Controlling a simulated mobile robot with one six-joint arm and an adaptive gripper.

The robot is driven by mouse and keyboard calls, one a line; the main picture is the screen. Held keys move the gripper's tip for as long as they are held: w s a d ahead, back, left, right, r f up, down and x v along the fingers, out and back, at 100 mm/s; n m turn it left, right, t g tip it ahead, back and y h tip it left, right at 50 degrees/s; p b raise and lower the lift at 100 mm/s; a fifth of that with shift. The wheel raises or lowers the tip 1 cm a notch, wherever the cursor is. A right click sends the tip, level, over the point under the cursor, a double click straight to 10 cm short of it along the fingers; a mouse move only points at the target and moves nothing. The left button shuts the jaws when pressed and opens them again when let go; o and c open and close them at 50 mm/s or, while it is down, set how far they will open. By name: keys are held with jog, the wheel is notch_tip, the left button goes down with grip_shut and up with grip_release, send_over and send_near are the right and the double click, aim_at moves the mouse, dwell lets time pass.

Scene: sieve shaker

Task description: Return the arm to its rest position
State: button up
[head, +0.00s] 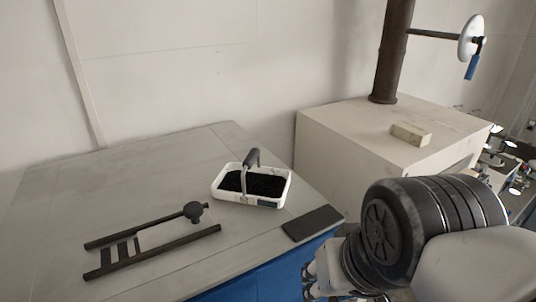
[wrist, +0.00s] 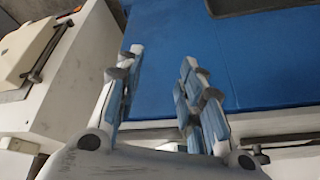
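My gripper (wrist: 162,72) is open in the wrist view, with nothing between its blue-padded fingers. Beyond the fingers is the blue front of the bench. In the head view my gripper (head: 312,278) is partly visible at the lower middle, just off the bench's front right edge and apart from the things on it. My dark, ribbed wrist joint and pale arm fill the lower right of the head view.
A white basket (head: 218,199) of black granules stands on the grey bench (head: 60,200). A dark rack (head: 165,257) lies left, a dark pad (head: 312,222) at the edge. A pale cabinet (head: 345,150) behind bears a block (head: 410,134) and column (head: 392,55) with handwheel (head: 467,38).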

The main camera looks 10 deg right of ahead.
jog(key=s+f+n, duration=0.1)
jog(key=s+f, duration=0.2)
jog(key=f, duration=0.2)
jog(key=shift+s+d, duration=0.15)
jog(key=shift+d, duration=0.3)
jog(key=shift+f, duration=0.1)
notch_tip(320, 180, down, 27)
jog(key=b, duration=2.7)
